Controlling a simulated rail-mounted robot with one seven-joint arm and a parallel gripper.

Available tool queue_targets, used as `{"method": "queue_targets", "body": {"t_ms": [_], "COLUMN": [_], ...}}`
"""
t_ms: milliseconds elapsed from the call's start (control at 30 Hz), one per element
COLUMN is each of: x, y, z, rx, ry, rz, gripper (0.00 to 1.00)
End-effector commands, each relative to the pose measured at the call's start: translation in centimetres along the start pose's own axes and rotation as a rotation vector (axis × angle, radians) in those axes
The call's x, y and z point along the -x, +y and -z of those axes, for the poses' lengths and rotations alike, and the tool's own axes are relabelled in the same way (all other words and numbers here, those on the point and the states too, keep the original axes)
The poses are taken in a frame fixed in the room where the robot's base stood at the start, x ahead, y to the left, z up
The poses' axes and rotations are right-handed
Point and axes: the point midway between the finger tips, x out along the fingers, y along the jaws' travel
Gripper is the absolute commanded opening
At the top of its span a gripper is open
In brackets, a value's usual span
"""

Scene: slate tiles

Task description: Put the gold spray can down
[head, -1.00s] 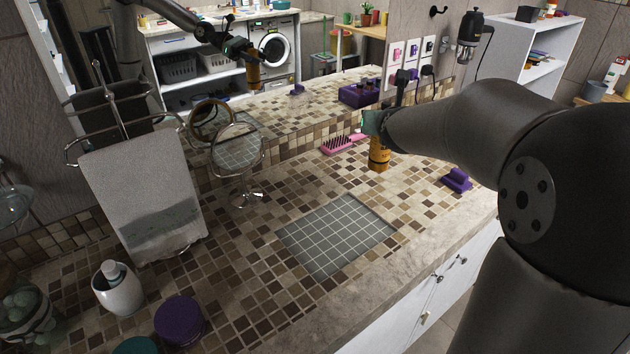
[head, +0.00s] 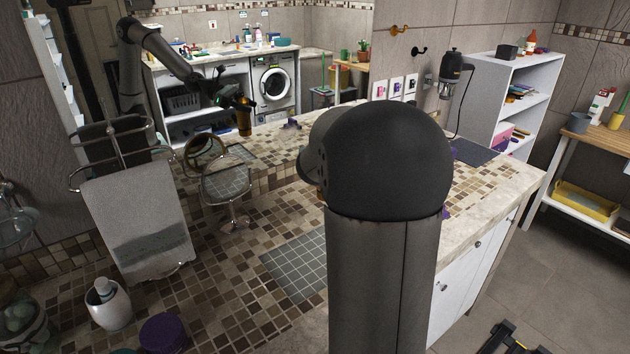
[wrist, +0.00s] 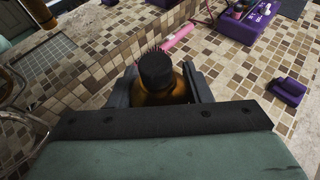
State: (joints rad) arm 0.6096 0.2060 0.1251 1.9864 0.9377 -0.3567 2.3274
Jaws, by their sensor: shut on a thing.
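The gold spray can (wrist: 150,98), with a black cap, is upright between the two fingers of my gripper (wrist: 158,75) in the wrist view. My gripper is shut on it. In the head view my own arm hides the gripper and most of the can directly; the wall mirror shows the held can (head: 244,121) as a reflection. The can's base is hidden in the wrist view, so I cannot tell its exact height above the mosaic-tiled counter (head: 228,292). A grey gridded panel (head: 292,262) lies on the counter, left of my arm.
In the wrist view, a pink brush (wrist: 181,38) lies beyond the can, a purple holder (wrist: 238,24) stands at the upper right, and a small purple object (wrist: 288,90) lies right. A round mirror on a stand (head: 227,182) and a towel rack (head: 140,225) stand left.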

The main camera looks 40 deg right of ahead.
Motion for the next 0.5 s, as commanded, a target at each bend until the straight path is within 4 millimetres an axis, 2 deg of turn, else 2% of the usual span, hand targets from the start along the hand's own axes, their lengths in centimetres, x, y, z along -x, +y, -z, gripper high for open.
{"method": "queue_targets", "body": {"t_ms": [33, 167, 200, 300, 500], "x": [-1.4, -4.8, -5.8, -7.8, -10.0], "y": [0.3, 1.1, 1.2, 1.6, 2.0], "z": [-0.1, -0.1, 0.9, 2.0, 3.1], "rx": [0.000, 0.000, 0.001, 0.001, -0.001], "ry": [0.004, 0.003, 0.005, 0.004, -0.001], "rz": [0.000, -0.001, -0.001, -0.001, -0.002], "gripper": [0.14, 0.14, 0.14, 0.14, 0.14]}}
